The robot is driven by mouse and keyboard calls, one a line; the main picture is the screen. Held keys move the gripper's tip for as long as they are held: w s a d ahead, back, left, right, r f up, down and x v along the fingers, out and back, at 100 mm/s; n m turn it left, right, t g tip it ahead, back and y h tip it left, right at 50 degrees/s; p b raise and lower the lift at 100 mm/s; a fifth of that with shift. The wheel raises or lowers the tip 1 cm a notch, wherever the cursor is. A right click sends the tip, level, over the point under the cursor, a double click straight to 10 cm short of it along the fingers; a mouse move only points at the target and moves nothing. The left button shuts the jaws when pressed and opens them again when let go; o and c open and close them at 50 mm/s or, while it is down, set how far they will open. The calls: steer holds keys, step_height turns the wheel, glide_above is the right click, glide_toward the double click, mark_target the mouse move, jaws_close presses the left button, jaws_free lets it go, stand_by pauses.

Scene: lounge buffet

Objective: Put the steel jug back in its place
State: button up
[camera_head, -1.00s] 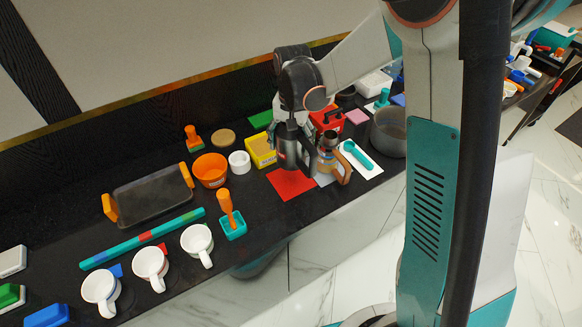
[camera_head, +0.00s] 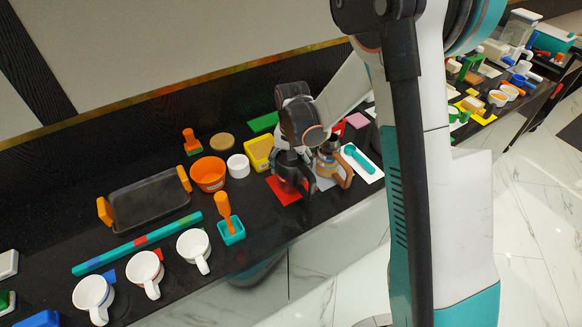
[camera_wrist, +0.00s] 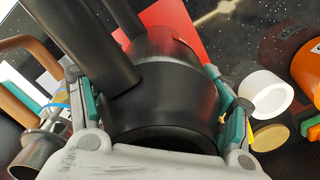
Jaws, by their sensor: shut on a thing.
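The steel jug (camera_wrist: 165,95), dark grey with a black handle, is between the two fingers of my gripper (camera_wrist: 162,105) in the wrist view. My gripper is shut around its body. In the head view the jug (camera_head: 289,176) hangs or stands over the red square (camera_head: 285,194), partly hidden by my gripper (camera_head: 292,158). The red square (camera_wrist: 163,17) also shows beyond the jug in the wrist view. I cannot tell whether the jug's base touches it.
A second jug with a brown handle (camera_head: 345,178) stands close on the right, on a grey square. A yellow container (camera_head: 258,155), a white cup (camera_head: 238,166) and an orange bowl (camera_head: 208,174) are on the left. A white board with a teal spoon (camera_head: 363,162) lies further right.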

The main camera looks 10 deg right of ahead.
steer(key=shift+f, duration=0.2)
steer(key=o, duration=2.1)
steer(key=shift+r, duration=0.1)
